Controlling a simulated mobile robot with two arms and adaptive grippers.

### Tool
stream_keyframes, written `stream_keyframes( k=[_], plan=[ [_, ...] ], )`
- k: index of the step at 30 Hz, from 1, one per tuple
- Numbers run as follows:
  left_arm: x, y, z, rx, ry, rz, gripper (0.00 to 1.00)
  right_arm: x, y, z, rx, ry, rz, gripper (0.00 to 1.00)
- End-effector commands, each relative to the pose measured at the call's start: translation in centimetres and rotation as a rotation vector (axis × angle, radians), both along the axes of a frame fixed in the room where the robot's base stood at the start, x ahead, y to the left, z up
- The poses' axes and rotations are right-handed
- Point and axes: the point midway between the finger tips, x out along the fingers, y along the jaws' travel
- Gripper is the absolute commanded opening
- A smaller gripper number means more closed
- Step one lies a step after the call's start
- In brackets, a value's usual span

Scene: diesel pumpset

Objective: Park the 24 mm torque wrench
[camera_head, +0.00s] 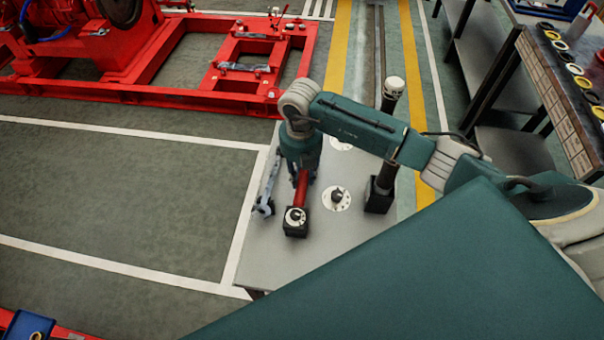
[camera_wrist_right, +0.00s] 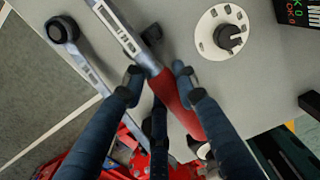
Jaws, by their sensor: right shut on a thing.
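A torque wrench with a red grip and silver scaled shaft (camera_wrist_right: 122,28) is between the fingers of my right gripper (camera_wrist_right: 158,78), which is shut on it. Its size marking is not readable. In the head view its red grip (camera_head: 301,188) shows below my wrist, above the grey table (camera_head: 262,262). Whether the wrench touches the table is unclear. Most of my right gripper (camera_head: 299,168) is hidden by my arm in the head view. My left gripper is in neither view.
Left of the held wrench lies another silver wrench (camera_head: 264,207) with a ratchet head (camera_wrist_right: 60,30).

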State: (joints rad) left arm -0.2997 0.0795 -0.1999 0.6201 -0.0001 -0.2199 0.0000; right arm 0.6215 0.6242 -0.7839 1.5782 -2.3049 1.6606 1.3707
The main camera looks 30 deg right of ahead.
Motion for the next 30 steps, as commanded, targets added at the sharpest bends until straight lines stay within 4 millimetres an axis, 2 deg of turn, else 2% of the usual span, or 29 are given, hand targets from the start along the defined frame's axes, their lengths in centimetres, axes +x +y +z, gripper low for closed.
stream_keyframes(
  k=[30],
  plan=[
    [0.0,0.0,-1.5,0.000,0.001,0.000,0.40,0.1,0.0,-1.9,0.001,-0.002,0.000,0.00]
  ],
)
